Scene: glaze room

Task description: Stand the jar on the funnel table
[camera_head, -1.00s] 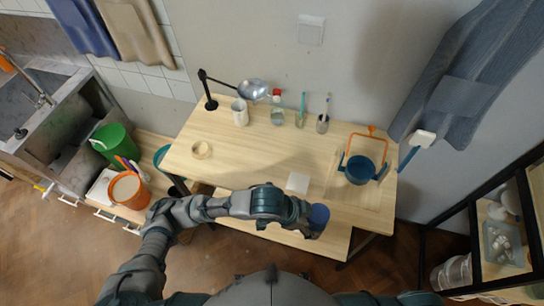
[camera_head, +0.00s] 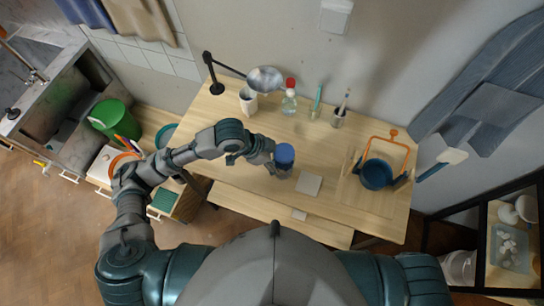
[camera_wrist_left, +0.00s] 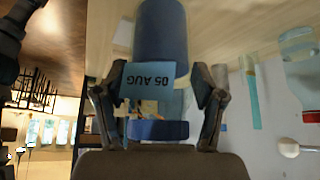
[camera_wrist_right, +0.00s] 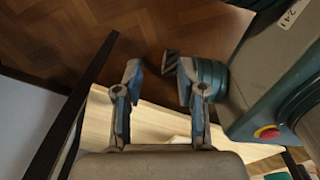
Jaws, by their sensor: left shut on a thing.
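In the left wrist view the jar (camera_wrist_left: 158,130) carries a light blue label reading "05 AUG", upside down there. My left gripper (camera_head: 270,166) is shut around its body from the left. The jar is over the front middle of the wooden table (camera_head: 240,170); I cannot tell whether its base touches the top. A metal funnel (camera_head: 265,79) hangs from a black stand at the table's back left. My right gripper (camera_wrist_right: 157,76) is open and empty in the right wrist view, outside the head view.
A pale square tile (camera_head: 308,184) lies just right of the jar. A blue pot (camera_head: 376,174) with an orange handle stands at right. A lower shelf (camera_head: 270,211) juts out in front.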

